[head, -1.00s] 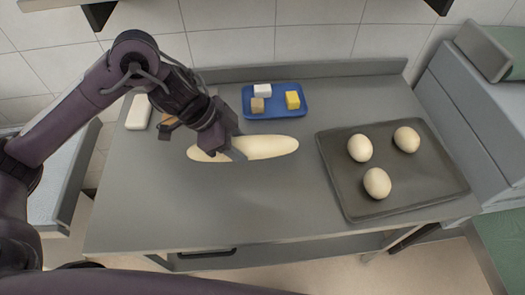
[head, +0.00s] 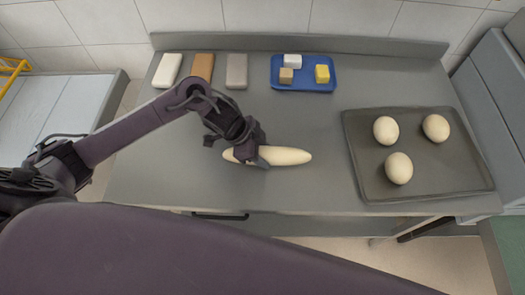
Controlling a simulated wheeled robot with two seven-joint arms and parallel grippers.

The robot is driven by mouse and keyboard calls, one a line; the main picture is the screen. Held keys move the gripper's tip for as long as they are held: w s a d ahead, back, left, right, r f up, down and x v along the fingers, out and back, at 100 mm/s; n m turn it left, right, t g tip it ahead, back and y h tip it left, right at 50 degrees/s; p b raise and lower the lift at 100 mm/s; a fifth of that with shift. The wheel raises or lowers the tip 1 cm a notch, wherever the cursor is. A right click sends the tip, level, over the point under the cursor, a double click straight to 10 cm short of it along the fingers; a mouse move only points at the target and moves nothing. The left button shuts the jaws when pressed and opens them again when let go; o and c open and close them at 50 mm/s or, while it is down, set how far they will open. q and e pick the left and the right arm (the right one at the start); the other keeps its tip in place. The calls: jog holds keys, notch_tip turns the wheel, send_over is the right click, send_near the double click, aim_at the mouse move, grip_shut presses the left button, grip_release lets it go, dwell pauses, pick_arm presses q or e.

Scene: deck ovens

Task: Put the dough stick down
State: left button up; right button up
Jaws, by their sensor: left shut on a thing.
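The dough stick (head: 287,156) is a long pale roll with tapered ends, lying roughly left to right over the middle front part of the grey worktable (head: 290,190). My left gripper (head: 258,160) comes down from above and is shut on it left of its middle. The gripper hides part of the stick's left half. Whether the stick touches the tabletop I cannot tell. My right gripper is not in view.
A dark tray (head: 440,182) with three dough balls stands at the right. A blue tray (head: 305,87) with small blocks is at the back. White (head: 168,70), brown (head: 203,66) and grey (head: 236,71) blocks lie at the back left. The table between stick and dark tray is clear.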

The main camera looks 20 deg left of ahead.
pick_arm(q)
jog(key=shift+f, duration=0.2)
jog(key=shift+f, duration=0.2)
jog(key=o, duration=1.1)
jog(key=shift+c, duration=0.2)
jog(key=shift+a+r, duration=0.15)
jog(key=shift+r, duration=0.3)
jog(key=b+v, duration=0.1)
jog(key=v, duration=1)
jog(key=shift+r, duration=0.25)
